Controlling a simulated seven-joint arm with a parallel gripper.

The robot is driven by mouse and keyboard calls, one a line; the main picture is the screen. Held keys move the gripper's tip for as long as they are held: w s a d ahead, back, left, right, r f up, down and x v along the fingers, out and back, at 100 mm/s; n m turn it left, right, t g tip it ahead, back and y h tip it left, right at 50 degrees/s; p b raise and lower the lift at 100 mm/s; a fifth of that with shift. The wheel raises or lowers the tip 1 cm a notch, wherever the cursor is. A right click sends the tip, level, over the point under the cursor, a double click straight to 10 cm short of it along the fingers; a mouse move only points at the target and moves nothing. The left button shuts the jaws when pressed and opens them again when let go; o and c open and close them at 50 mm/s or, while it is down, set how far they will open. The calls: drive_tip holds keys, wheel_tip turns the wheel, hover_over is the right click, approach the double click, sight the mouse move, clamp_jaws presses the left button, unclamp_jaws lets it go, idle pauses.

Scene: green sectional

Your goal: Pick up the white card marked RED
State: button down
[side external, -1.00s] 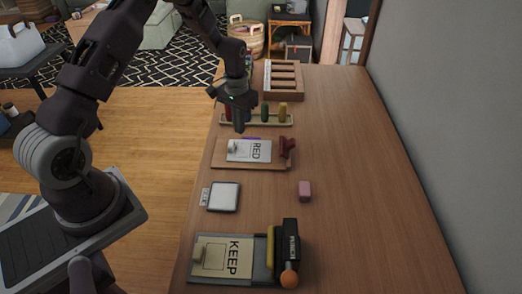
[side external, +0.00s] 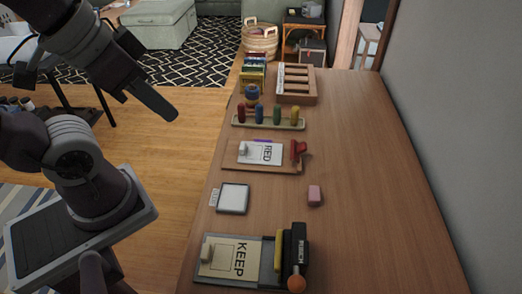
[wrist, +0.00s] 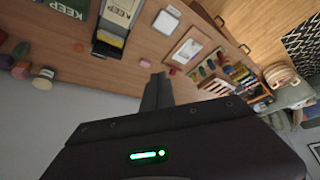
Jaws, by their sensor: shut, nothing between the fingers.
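The white card marked RED (side external: 262,154) lies flat on a wooden board (side external: 270,169), with a light clip at its left end and a red object (side external: 298,150) at the board's right. In the wrist view the card (wrist: 188,48) is small and its lettering is unreadable. My gripper (side external: 168,112) is off the table's left side, over the floor, well apart from the card. Its fingers show together and empty in the wrist view (wrist: 157,84).
A peg rack (side external: 268,123) and a slotted wooden tray (side external: 298,98) stand behind the board. In front are a framed pad (side external: 233,198), a pink block (side external: 314,196), a KEEP card (side external: 229,258) and a punch (side external: 298,250). The table's right side is clear.

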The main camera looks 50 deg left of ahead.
idle(0.4)
drive_tip(key=c, duration=1.3)
unclamp_jaws()
drive_tip(key=n+g, duration=0.6)
drive_tip(key=n, duration=0.3)
hover_over(242, 145)
drive_tip(key=f, duration=2.8)
drive_tip(key=shift+s+a+f, duration=0.2)
drive_tip(key=shift+s+f, duration=0.1)
drive_tip(key=shift+f, duration=0.1)
drive_tip(key=f, duration=0.7)
drive_tip(key=shift+w+d+f, duration=0.1)
drive_tip(key=shift+w+d, duration=0.15)
drive_tip(key=shift+w, duration=0.05)
